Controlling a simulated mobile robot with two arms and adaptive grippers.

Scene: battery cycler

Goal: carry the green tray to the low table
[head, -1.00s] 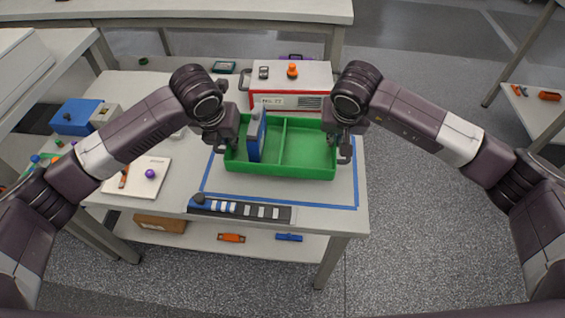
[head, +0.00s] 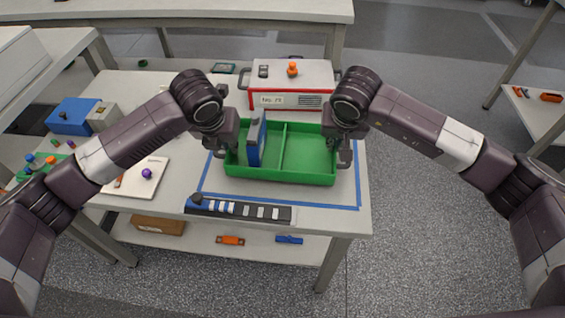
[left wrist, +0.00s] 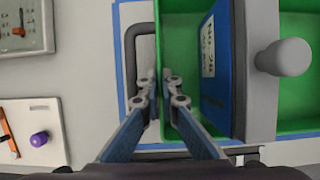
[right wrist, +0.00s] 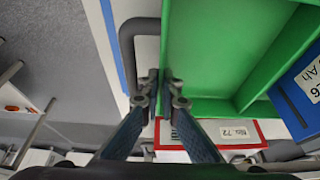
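The green tray (head: 305,178) is on or just above the near worktable; its underside is hidden. It has a divider and holds a blue battery block (head: 253,145) with a grey top in its left compartment. My left gripper (left wrist: 162,82) has its fingers on either side of the tray's left wall, closed on it beside the dark side handle (left wrist: 130,60). My right gripper (right wrist: 160,84) is closed the same way on the right wall, beside the other handle (right wrist: 124,50). Several tables show; I cannot tell which is the low table.
A red and white cycler box (head: 300,75) stands right behind the tray. A dark strip of switches (head: 240,209) lies in front. Another table (head: 550,120) stands at right, across open floor.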

